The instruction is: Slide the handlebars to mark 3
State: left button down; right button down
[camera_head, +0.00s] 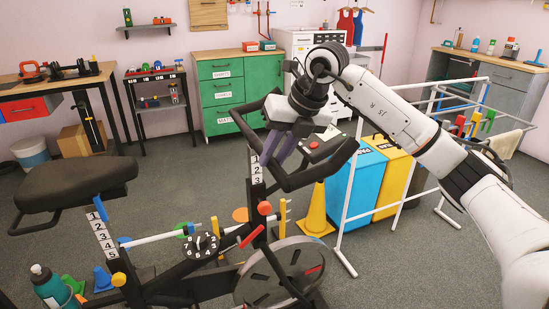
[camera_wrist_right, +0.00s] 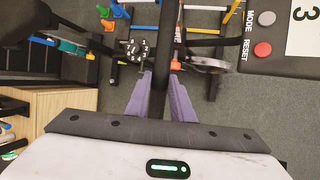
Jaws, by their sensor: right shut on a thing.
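The exercise bike's black handlebars (camera_head: 312,178) form a loop at the top of the front post in the head view. Which mark the handlebars stand at is unclear. My right gripper (camera_head: 283,145) reaches down onto the handlebars with its purple fingers. In the right wrist view its fingers (camera_wrist_right: 163,95) are shut on a dark bar (camera_wrist_right: 167,60) between them. My left gripper is out of view.
A console with a red button (camera_head: 314,145) sits inside the handlebar loop. The seat (camera_head: 75,183) and its numbered post (camera_head: 103,236) are at left. A flywheel (camera_head: 280,275) is below. A white rack (camera_head: 345,215), blue bin (camera_head: 352,190) and yellow cone (camera_head: 316,212) stand at right.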

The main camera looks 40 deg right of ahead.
jog(key=shift+r, duration=0.3)
jog(key=c, duration=1.5)
grip_release()
jog(key=shift+c, duration=0.2)
jog(key=v, duration=1)
jog(key=shift+r, duration=0.1)
